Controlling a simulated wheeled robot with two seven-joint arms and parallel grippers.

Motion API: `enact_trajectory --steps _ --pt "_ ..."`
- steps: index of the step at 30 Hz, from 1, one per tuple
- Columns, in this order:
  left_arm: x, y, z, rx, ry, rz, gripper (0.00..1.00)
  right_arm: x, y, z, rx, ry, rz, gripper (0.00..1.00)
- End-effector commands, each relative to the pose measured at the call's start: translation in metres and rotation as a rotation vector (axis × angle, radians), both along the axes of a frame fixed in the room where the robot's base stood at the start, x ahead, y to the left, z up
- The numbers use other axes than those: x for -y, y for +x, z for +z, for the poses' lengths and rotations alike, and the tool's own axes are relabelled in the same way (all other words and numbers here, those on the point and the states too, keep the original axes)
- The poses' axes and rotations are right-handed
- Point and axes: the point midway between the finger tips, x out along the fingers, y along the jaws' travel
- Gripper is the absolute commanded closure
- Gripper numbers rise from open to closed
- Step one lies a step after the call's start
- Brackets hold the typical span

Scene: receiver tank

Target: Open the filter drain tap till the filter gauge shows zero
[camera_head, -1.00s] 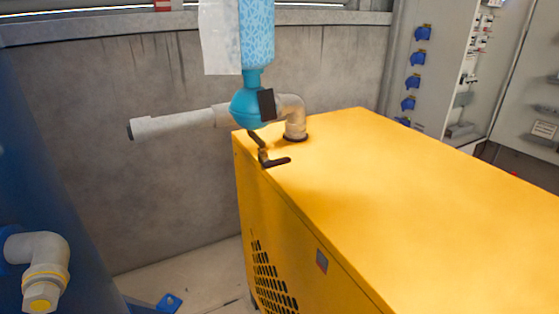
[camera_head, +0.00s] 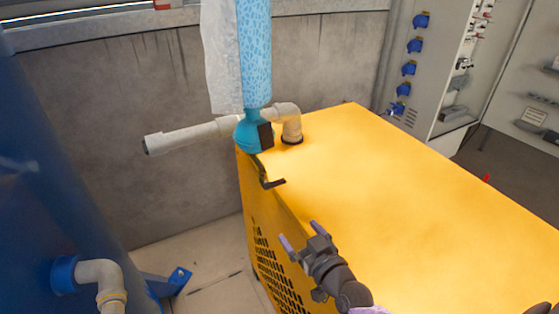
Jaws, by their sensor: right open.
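A dark block (camera_head: 265,136), possibly the gauge seen from the side, sits on the teal part; no dial can be read. Below hangs a small black bent lever (camera_head: 270,182), likely the drain tap, beside the cabinet's top edge. My right gripper (camera_head: 303,236) is open and empty, lower in the picture than the lever and apart from it. My left gripper is out of view.
The yellow cabinet (camera_head: 400,180) fills the right and middle. A grey pipe (camera_head: 195,136) runs left from the filter, and an elbow (camera_head: 290,122) enters the cabinet top. A blue tank (camera_head: 60,180) stands at left. An open electrical cabinet (camera_head: 430,80) is at back right.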

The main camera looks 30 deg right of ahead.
Motion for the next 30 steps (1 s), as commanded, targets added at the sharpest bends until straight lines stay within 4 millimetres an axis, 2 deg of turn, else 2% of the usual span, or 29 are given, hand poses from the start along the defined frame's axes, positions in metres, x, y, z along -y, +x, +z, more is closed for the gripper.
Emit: enact_trajectory --steps 1,3,4,8,12,16,21,29,30 --pt "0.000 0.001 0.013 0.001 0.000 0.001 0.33 0.001 0.004 0.032 0.053 0.006 0.000 0.00" --pt "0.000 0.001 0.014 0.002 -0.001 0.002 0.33 0.001 0.008 0.049 0.096 0.011 -0.002 0.00" --pt "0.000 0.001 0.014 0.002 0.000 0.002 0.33 0.001 0.010 0.052 0.105 0.014 -0.002 0.00" --pt "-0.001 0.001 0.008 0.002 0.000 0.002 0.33 0.001 0.034 0.051 0.112 0.016 -0.003 0.00" --pt "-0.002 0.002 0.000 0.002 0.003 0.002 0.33 0.001 0.070 0.048 0.110 0.016 -0.003 0.00" --pt "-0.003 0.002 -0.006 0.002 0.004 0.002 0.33 0.001 0.093 0.047 0.107 0.016 -0.002 0.00" --pt "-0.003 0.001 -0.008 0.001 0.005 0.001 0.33 0.001 0.105 0.048 0.105 0.016 -0.002 0.00" --pt "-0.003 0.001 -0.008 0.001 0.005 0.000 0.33 0.001 0.107 0.049 0.104 0.016 -0.002 0.00" --pt "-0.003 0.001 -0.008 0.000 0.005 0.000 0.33 0.001 0.106 0.049 0.104 0.016 -0.002 0.08"
